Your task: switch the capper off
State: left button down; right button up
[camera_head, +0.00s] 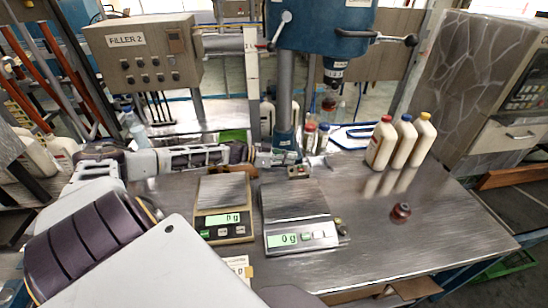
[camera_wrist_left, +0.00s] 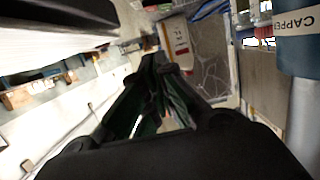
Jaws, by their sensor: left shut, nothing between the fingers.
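The capper (camera_head: 318,28) is a blue drill-press-like machine with lever handles, standing at the back of the steel table on a blue-grey post. Its blue body also shows at the right of the left wrist view (camera_wrist_left: 303,65), with a label reading "CAPPE". A small switch box (camera_head: 298,171) with red and green spots sits low by the foot of the post. My left gripper (camera_head: 284,160) reaches in from the left, its fingers close to the switch box; whether they touch it I cannot tell. In the left wrist view its dark fingers (camera_wrist_left: 162,68) are together and empty. My right gripper is out of view.
Two scales (camera_head: 225,222) (camera_head: 300,238) reading 0 g stand in front of the gripper. White bottles (camera_head: 404,141) with red, blue and yellow caps stand at right. The Filler 2 box (camera_head: 143,56) is back left. The right front is clear.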

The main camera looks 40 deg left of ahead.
pick_arm(q)
jog(key=p+v, duration=0.1)
jog(key=v, duration=0.5)
jog(key=shift+p, duration=0.35)
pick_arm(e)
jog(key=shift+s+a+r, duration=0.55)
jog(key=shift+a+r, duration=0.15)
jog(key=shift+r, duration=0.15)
pick_arm(q)
jog(key=shift+s, duration=0.2)
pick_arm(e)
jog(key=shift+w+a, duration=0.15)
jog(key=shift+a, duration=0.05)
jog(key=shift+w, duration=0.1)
pick_arm(q)
notch_tip(320, 180, up, 10)
jog(key=p, duration=1)
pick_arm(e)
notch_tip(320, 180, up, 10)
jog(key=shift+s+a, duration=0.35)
